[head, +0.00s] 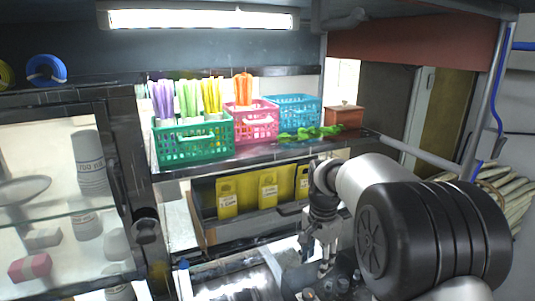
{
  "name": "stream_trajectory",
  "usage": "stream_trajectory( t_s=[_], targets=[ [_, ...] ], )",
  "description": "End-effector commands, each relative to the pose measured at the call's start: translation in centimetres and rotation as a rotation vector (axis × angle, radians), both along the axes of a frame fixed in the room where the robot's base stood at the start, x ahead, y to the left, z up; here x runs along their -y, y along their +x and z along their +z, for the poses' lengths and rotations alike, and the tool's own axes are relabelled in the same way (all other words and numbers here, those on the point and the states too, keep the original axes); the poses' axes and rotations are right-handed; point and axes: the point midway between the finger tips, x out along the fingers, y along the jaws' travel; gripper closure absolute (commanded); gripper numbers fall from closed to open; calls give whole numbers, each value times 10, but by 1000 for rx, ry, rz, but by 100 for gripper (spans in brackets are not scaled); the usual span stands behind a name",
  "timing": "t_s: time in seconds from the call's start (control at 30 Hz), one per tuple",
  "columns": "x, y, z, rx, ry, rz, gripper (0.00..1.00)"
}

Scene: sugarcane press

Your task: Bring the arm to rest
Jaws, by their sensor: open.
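My arm reaches in from the lower right of the head view, with its pale and black links in the foreground. My gripper (318,246) is at the end of it, pointing down in the lower middle, in front of the shelf and above the metal press area (238,284). It is open, and I see nothing between its fingers. The fingertips are small and partly lost among dark metal parts below.
A shelf (262,157) carries a green basket (195,142), a pink basket (255,123), a blue basket (298,110) and a brown box (345,116). Yellow packets (268,191) stand below. A glass cabinet (60,150) is at left. Cane stalks (510,195) lie at right.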

Motion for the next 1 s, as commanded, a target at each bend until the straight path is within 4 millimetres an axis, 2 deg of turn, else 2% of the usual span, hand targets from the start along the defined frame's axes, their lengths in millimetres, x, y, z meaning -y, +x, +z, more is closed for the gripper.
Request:
stream_trajectory(
  t_s=[0.03, 0.2, 0.43, 0.6, 0.8, 0.9, 1.0],
  targets=[
    [0, -16, 15, 23, -3, 43, 58],
    [1, -69, 49, 83, -21, 201, 58],
    [2, -149, 73, 163, -60, 412, 58],
    [2, -210, 71, 220, -100, 566, 58],
    [3, -275, 50, 279, -157, 739, 58],
    [3, -298, 37, 300, -181, 807, 58],
    [3, -313, 27, 314, -200, 854, 58]
  ],
)
